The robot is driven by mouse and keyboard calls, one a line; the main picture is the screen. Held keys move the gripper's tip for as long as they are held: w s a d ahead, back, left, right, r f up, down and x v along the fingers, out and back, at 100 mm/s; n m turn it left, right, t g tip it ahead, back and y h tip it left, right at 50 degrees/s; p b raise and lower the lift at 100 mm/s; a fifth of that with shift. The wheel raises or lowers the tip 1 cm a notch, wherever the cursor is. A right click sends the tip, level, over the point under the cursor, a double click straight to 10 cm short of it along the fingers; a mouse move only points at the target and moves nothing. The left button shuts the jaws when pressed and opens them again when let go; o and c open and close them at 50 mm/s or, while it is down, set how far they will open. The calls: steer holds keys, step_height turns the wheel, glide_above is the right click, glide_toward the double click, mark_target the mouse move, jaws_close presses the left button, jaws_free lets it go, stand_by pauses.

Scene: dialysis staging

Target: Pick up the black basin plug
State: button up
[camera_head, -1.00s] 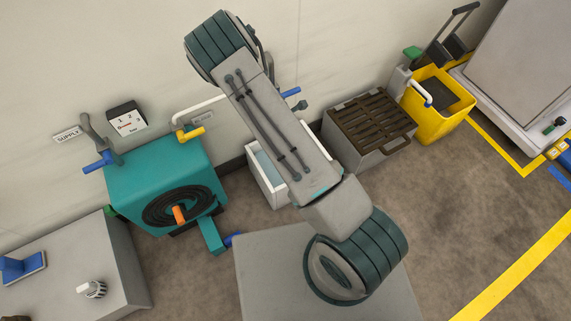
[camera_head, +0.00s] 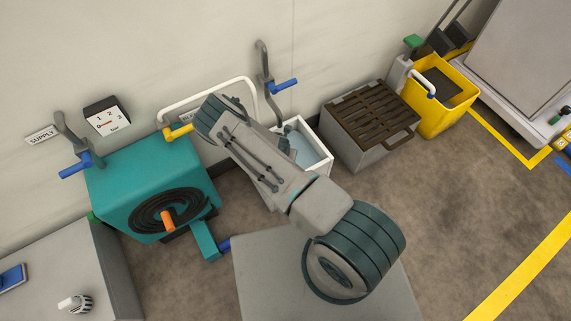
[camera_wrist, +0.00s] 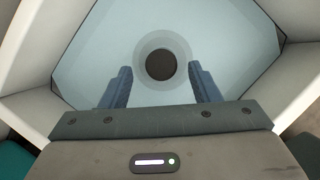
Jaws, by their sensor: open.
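The black basin plug (camera_wrist: 160,65) is a round dark disc in the wrist view, with a paler ring around it. It lies in the white basin (camera_wrist: 290,92), which has a pale blue bottom or water. My gripper (camera_wrist: 160,82) is open and empty, with one blue-grey finger on each side below the plug in the picture. I cannot tell how far above the plug the fingertips are. In the head view the white basin (camera_head: 321,152) stands against the wall; my arm covers its left part, and the plug and gripper are hidden.
A teal hose-reel unit (camera_head: 115,190) stands left of the basin. A grey box with a brown slatted top (camera_head: 372,115) and a yellow bucket (camera_head: 437,118) stand to the right. A tap with a blue handle (camera_head: 284,86) is on the wall behind the basin. Open floor lies front right.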

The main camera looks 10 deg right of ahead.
steer(key=shift+b+x, duration=1.15)
steer(key=shift+x, duration=1.95)
steer(key=c, duration=1.1)
